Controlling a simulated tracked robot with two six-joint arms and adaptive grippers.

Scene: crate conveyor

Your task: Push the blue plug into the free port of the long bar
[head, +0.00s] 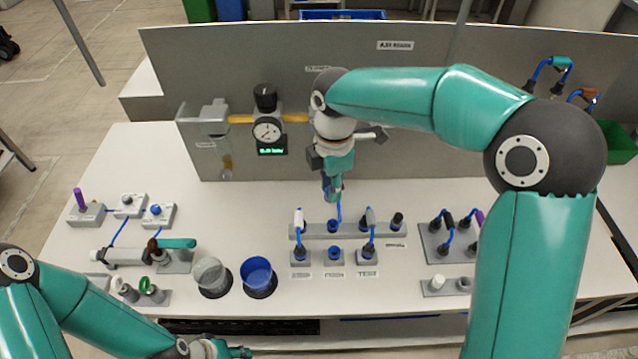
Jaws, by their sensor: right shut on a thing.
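The long grey bar (348,232) lies on the white table in the middle of the head view. A white plug (299,219) with a blue cable stands at its left end, and a grey plug (370,216) stands right of the middle. A blue-rimmed port (333,227) lies between them. A dark fitting (397,220) is at the right end. My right gripper (334,190) points down above and behind the bar, shut on a small blue plug, mostly hidden by the fingers. A blue cable (339,213) hangs below it. My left gripper (236,351) is at the bottom edge; its fingers are unclear.
Three small socket boxes (334,259) stand in front of the bar. A clear cup (211,275) and a blue cup (257,275) are to their left. A grey panel (430,140) with a gauge (267,131) rises behind. A plug block (440,240) is at right.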

